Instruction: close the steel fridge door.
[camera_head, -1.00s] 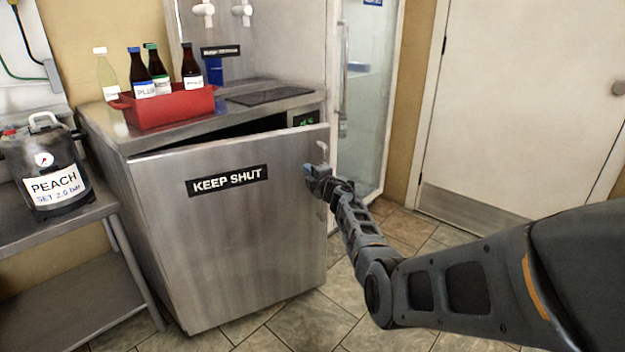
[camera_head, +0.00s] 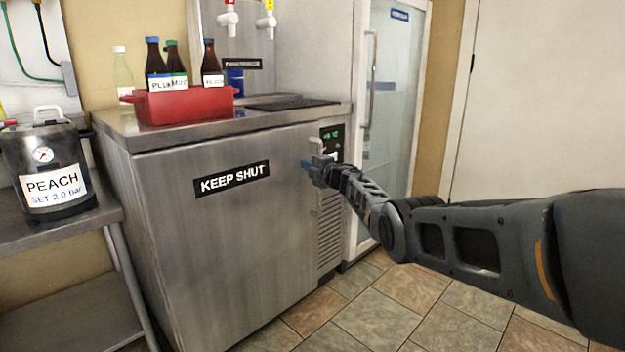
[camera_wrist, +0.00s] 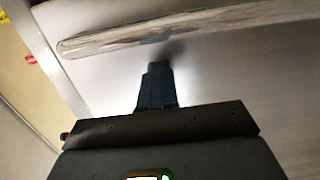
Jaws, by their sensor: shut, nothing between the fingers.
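The steel fridge door (camera_head: 225,240) bears a black "KEEP SHUT" label (camera_head: 232,178). It sits nearly flush with the fridge body, and no dark gap shows along its top edge. My gripper (camera_head: 308,166) is shut and empty at the door's upper right, close to the handle (camera_head: 317,146). In the wrist view the shut fingers (camera_wrist: 159,68) point at the brushed steel door face (camera_wrist: 225,75). A long pale metal bar (camera_wrist: 170,32), probably the handle, runs across above them. I cannot tell whether the fingertips touch the door.
A red crate (camera_head: 185,107) with bottles stands on the steel counter (camera_head: 140,138). A keg labelled PEACH (camera_head: 60,150) stands on a side table at left. A tall glass-door cooler (camera_head: 395,100) is behind my arm. Tiled floor (camera_head: 370,320) is free in front.

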